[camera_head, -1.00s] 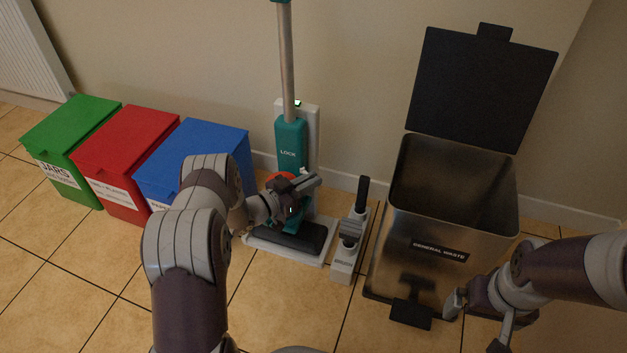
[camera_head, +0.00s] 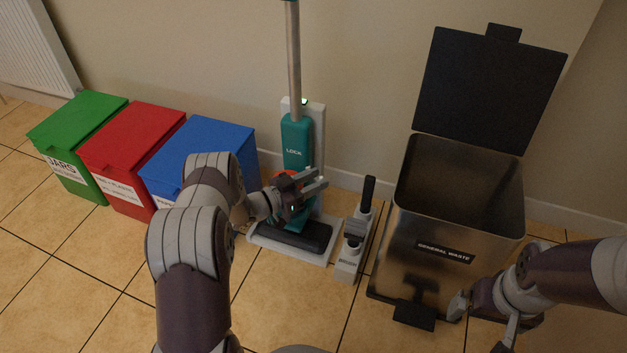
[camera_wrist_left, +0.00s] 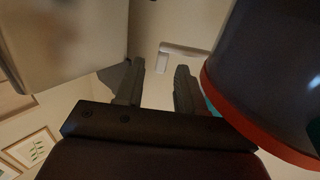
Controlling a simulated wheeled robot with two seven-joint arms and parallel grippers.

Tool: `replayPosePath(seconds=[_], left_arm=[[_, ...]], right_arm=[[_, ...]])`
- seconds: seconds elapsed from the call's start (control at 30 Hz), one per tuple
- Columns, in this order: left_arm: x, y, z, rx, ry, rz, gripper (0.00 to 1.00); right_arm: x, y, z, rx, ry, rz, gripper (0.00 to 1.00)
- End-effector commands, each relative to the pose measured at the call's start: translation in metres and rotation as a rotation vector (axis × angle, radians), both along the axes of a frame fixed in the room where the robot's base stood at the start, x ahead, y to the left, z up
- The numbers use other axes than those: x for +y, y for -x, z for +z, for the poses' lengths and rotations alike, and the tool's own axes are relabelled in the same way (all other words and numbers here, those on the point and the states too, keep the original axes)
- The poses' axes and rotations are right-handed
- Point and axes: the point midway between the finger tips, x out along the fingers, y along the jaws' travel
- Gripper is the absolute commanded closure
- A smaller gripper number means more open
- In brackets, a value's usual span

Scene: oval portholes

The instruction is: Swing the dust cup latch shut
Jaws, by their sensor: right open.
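The upright vacuum (camera_head: 295,140) is teal with a grey tube and stands against the wall. Its dust cup shows as a bit of orange-red (camera_head: 286,179) behind my left gripper (camera_head: 318,180). In the left wrist view the dust cup (camera_wrist_left: 268,65) is large and dark with a red rim, just right of the fingers. My left gripper is open, its two fingers (camera_wrist_left: 158,85) apart with nothing held between them. I cannot make out the dust cup latch for certain; the gripper and wrist cover that area. My right gripper (camera_head: 484,324) is open and empty in front of the steel bin.
Green (camera_head: 75,140), red (camera_head: 130,155) and blue (camera_head: 205,150) lidded bins stand left of the vacuum. A small handheld unit on a stand (camera_head: 352,240) is to its right. The steel general waste bin (camera_head: 440,230) has its lid up. Tiled floor in front is clear.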

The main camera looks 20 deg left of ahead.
Motion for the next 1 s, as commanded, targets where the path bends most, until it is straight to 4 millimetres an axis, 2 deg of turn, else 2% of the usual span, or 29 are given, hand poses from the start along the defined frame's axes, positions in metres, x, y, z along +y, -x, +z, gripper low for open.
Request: replayPosePath(seconds=[0.17,0.3,0.5,0.67,0.9,0.93,1.0], left_arm=[[0.016,0.018,0.006,0.003,0.002,0.005,0.62],[0.042,0.049,0.007,0.004,0.002,0.007,0.62],[0.071,0.084,0.004,0.001,0.001,0.005,0.62],[0.08,0.096,0.001,0.001,0.001,0.001,0.62],[0.081,0.097,0.0,0.0,0.0,0.0,0.62],[0.081,0.097,0.0,0.0,0.0,0.0,0.68],[0.082,0.091,0.005,0.011,-0.021,0.011,0.91]], right_arm=[[0.0,0.0,0.02,0.0,0.0,0.0,0.0],[0.0,0.0,0.04,0.0,0.0,0.0,0.0],[0.0,0.0,0.057,0.0,0.0,0.0,0.0],[0.0,0.0,0.06,0.0,0.0,0.0,0.0],[0.0,0.0,0.059,0.0,0.0,0.0,0.0],[0.0,0.0,0.059,0.0,0.0,0.0,0.0],[0.0,0.0,0.063,0.0,0.0,0.0,0.0]])
